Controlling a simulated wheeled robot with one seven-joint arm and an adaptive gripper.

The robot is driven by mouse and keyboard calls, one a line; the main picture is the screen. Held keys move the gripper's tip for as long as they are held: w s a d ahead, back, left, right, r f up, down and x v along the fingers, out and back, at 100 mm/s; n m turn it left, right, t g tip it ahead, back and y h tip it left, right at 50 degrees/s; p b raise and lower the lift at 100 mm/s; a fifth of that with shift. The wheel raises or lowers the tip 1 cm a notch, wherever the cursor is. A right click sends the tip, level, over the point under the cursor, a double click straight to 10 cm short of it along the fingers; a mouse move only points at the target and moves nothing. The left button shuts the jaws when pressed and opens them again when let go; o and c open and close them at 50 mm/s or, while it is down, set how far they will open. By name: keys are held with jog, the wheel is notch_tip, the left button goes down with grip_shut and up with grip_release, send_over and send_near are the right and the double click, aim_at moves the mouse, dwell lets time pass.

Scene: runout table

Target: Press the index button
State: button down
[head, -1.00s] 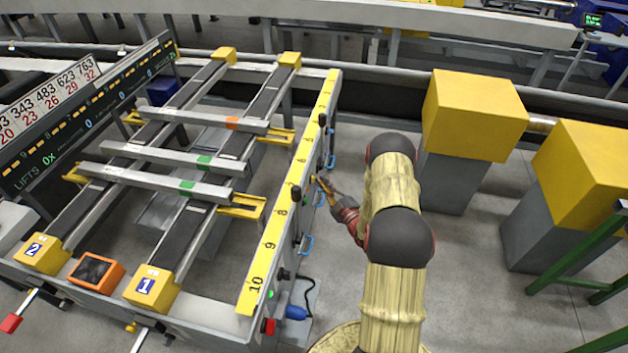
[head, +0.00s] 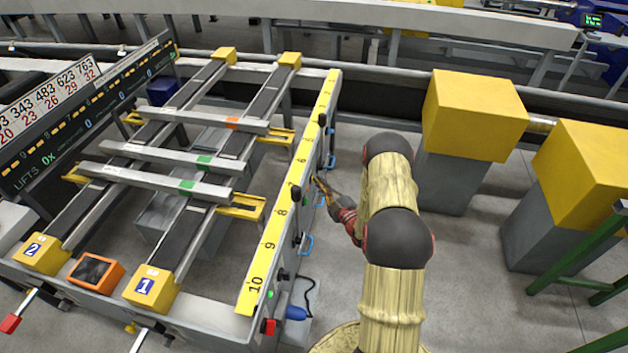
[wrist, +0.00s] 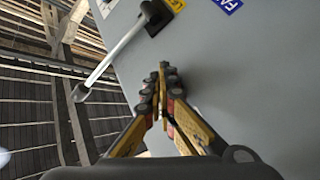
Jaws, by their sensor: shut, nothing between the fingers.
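My gripper (head: 317,181) is shut and empty, its fingertips together at the right side of the runout table's yellow numbered rail (head: 270,232). In the wrist view the closed fingers (wrist: 163,72) point at a plain grey panel (wrist: 225,75); I cannot tell whether they touch it. The index button cannot be made out for certain in either view, and the fingers hide part of the panel.
A black mount with a pale rod (wrist: 115,52) stands out from the panel, beside a blue label (wrist: 229,5). Blue handles (head: 307,244) line the table's side. Yellow-topped grey blocks (head: 473,110) stand at right. Open floor lies between them and my arm.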

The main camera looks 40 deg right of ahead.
dwell(0.5)
jog(key=shift+s+d, duration=0.55)
jog(key=shift+s, duration=0.1)
jog(key=shift+s+d+b, duration=0.6)
jog(key=shift+s+d, duration=1)
jog(key=shift+s, duration=0.3)
